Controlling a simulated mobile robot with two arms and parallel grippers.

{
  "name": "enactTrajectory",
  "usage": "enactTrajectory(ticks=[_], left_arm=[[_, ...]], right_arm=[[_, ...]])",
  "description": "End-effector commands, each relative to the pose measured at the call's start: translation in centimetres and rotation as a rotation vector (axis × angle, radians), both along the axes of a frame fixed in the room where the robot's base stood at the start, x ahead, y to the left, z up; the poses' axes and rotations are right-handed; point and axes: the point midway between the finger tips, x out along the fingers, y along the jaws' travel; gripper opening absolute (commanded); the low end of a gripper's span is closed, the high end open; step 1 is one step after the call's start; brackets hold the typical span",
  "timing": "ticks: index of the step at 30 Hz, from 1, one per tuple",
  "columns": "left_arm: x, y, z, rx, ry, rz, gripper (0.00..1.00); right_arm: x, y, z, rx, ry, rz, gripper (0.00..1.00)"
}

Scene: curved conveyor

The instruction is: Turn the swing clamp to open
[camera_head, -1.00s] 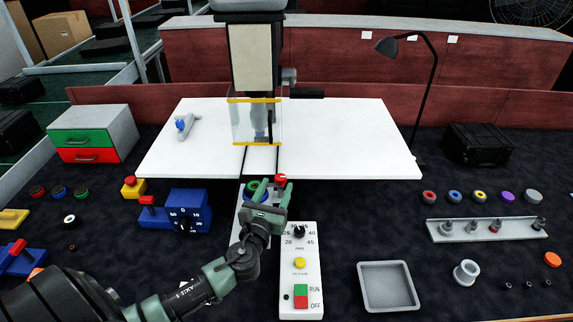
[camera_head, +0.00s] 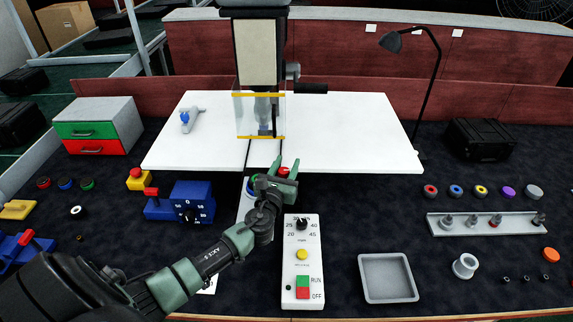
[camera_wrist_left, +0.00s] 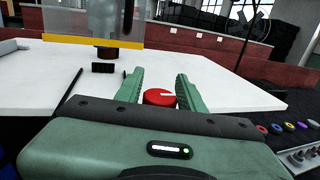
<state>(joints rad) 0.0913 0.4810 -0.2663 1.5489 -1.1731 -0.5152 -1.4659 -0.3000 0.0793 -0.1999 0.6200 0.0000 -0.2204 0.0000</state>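A red round knob (camera_head: 284,172) with a white mark shows at the front edge of the white table, between my fingers. In the left wrist view the red knob (camera_wrist_left: 159,97) sits between the two green fingertips, closer to the right one; contact is unclear. My left gripper (camera_head: 287,163) is open, its fingers pointing at the table. It also shows in the left wrist view (camera_wrist_left: 156,82). No part is plainly marked as the swing clamp; a small grey and blue device (camera_head: 190,118) lies on the table's left side. My right gripper is not in view.
The white table (camera_head: 350,130) carries a machine with a clear guard (camera_head: 245,115). A white control panel (camera_head: 302,270) stands in front. A blue dial box (camera_head: 193,203) is to the left, a grey tray (camera_head: 388,300) to the right. A lamp (camera_head: 428,85) stands at the table's right.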

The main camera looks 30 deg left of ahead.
Motion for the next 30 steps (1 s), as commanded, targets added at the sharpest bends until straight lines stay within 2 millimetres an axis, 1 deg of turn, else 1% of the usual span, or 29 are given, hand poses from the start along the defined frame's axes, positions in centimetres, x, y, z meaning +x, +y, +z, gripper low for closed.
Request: enactTrajectory(ticks=[1,2,3,4,11,17,24,30], left_arm=[[-0.01,0.0,0.0,0.0,0.0,0.0,0.21],[-0.01,0.0,0.0,0.0,0.0,0.0,0.13],[-0.02,0.0,0.0,0.0,0.0,0.0,0.02],[-0.02,0.0,0.0,0.0,0.0,0.0,0.0],[-0.02,0.0,0.03,0.0,0.0,0.014,0.0],[-0.04,0.11,0.12,-0.003,-0.002,0.084,0.0],[-0.22,0.48,0.07,-0.004,-0.002,0.264,0.0],[-0.5,0.91,-0.06,-0.005,-0.003,0.453,0.0]], right_arm=[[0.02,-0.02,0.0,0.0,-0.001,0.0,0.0],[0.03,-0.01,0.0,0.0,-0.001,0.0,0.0],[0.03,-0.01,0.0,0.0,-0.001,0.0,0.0],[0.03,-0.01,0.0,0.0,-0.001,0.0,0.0],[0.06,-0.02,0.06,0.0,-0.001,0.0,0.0],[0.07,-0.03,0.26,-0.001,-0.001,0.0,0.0],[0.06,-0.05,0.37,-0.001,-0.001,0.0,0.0],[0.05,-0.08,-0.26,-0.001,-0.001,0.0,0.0]])
